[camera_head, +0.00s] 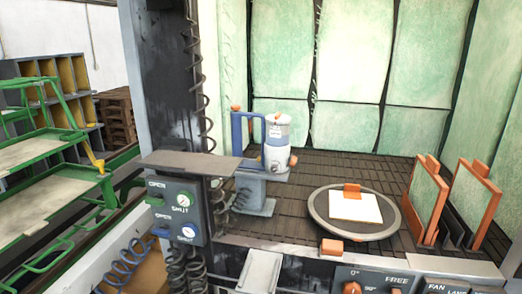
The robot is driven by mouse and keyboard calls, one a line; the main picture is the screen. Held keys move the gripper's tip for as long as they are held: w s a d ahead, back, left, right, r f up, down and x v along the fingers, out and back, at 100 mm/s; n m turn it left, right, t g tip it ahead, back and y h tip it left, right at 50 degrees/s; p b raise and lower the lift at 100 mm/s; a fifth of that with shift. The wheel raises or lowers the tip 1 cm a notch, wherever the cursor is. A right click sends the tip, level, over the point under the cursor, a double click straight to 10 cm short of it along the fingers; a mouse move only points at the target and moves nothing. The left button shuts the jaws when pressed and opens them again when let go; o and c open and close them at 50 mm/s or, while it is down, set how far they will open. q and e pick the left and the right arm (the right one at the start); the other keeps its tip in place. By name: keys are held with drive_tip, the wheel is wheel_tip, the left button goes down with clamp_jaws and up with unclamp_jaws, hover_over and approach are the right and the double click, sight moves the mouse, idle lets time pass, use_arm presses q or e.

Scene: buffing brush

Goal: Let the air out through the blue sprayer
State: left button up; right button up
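A blue sprayer (238,130) with a small orange tip on top stands upright at the left of the booth. Its blue frame joins or stands directly beside a white and grey canister (277,150) with an orange knob on its side; I cannot tell if they are one piece. Both rest on a grey-blue stand (254,195). Neither of my grippers shows in the head view.
A dark shelf (190,163) sits above the control box. A round turntable (378,225) with a white plate (355,207) lies to the right, beside orange-edged panels (474,200) in a rack. A green cart (40,165) stands at left. A blue coiled hose (125,268) hangs below.

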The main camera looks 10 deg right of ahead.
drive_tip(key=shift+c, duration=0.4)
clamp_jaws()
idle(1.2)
